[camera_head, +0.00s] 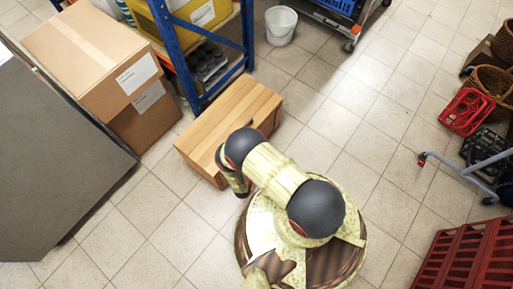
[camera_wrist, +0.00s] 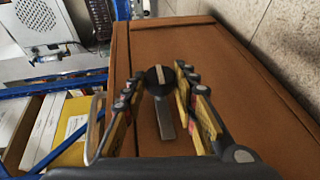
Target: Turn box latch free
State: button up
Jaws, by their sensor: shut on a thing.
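The wooden box (camera_head: 232,113) stands on the tiled floor beside the blue shelf post in the head view. In the wrist view its brown panel (camera_wrist: 230,95) fills the middle and right. The latch (camera_wrist: 158,76) shows there as a round dark knob with a pale bar across it, above a grey metal strip (camera_wrist: 165,118). My gripper (camera_wrist: 162,80) has its two fingers on either side of the knob and is shut on the latch. The head view does not show the latch or the fingertips clearly; my arm covers that part.
Cardboard boxes (camera_head: 95,62) and a grey cabinet (camera_head: 55,150) stand left of the wooden box. A white bucket (camera_head: 281,25) is behind it. A red crate (camera_head: 465,255) and a trolley (camera_head: 465,172) stand at the right. The floor between is clear.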

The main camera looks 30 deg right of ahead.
jog(key=shift+w+a, duration=0.1)
jog(key=shift+w, duration=0.05)
dwell(0.4)
jog(key=o, duration=1.1)
jog(key=shift+o, duration=0.3)
jog(key=v, duration=1.2)
jog(key=shift+f, duration=0.25)
